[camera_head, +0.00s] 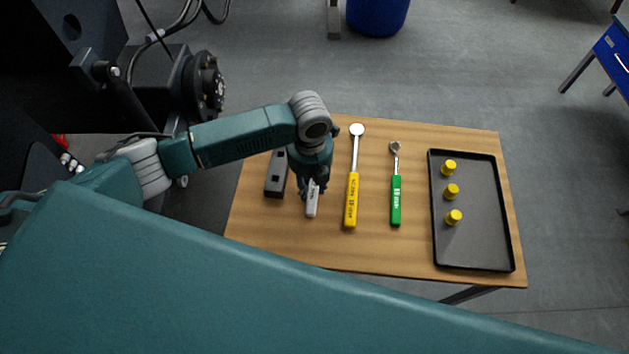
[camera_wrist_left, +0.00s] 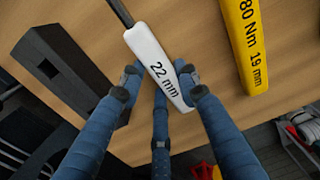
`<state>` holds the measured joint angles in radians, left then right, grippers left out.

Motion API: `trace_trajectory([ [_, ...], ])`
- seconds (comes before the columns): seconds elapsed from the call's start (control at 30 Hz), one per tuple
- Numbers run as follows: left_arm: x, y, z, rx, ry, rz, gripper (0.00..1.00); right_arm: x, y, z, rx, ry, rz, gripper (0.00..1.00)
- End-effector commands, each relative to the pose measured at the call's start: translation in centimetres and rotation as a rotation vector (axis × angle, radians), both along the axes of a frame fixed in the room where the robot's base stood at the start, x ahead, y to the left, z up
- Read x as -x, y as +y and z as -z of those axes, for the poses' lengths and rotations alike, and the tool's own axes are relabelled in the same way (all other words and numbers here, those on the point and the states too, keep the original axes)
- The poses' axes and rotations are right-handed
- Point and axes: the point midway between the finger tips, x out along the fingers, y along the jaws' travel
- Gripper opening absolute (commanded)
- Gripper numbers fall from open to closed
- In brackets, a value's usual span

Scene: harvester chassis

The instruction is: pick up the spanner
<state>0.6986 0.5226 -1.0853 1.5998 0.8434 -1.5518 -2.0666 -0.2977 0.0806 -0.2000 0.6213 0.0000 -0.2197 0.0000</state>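The spanner appears to be the tool with a white handle (camera_head: 311,204) at the table's left part. Its handle reads "22 mm" in the left wrist view (camera_wrist_left: 163,70), where a dark shaft leads up out of the picture. My left gripper (camera_head: 313,186) is over this handle. In the left wrist view my left gripper's fingertips (camera_wrist_left: 160,78) lie on both sides of the handle, very close to it. I cannot tell whether they press on it. The tool's far end is hidden behind my arm in the head view. My right gripper is not in view.
A yellow-handled tool (camera_head: 351,200) and a green-handled tool (camera_head: 396,203) lie to the right on the wooden table (camera_head: 400,260). A dark block (camera_head: 275,178) is close on the left. A black tray (camera_head: 480,245) with yellow pieces (camera_head: 452,192) is at the right.

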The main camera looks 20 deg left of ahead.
Motion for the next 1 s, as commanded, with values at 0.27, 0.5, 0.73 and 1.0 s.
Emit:
trace_trajectory([
  [0.27,-0.1,0.0,-0.1,0.000,-0.002,-0.001,0.00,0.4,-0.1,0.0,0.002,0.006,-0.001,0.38],
  [0.5,-0.1,0.0,-0.3,0.001,-0.002,-0.001,0.00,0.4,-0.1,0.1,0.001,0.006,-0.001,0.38],
  [0.73,-0.2,0.0,-2.7,0.001,-0.005,0.000,0.00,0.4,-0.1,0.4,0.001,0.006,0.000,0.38],
  [1.0,-0.3,0.0,-9.7,0.001,-0.009,0.002,0.00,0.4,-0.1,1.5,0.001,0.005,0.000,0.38],
])
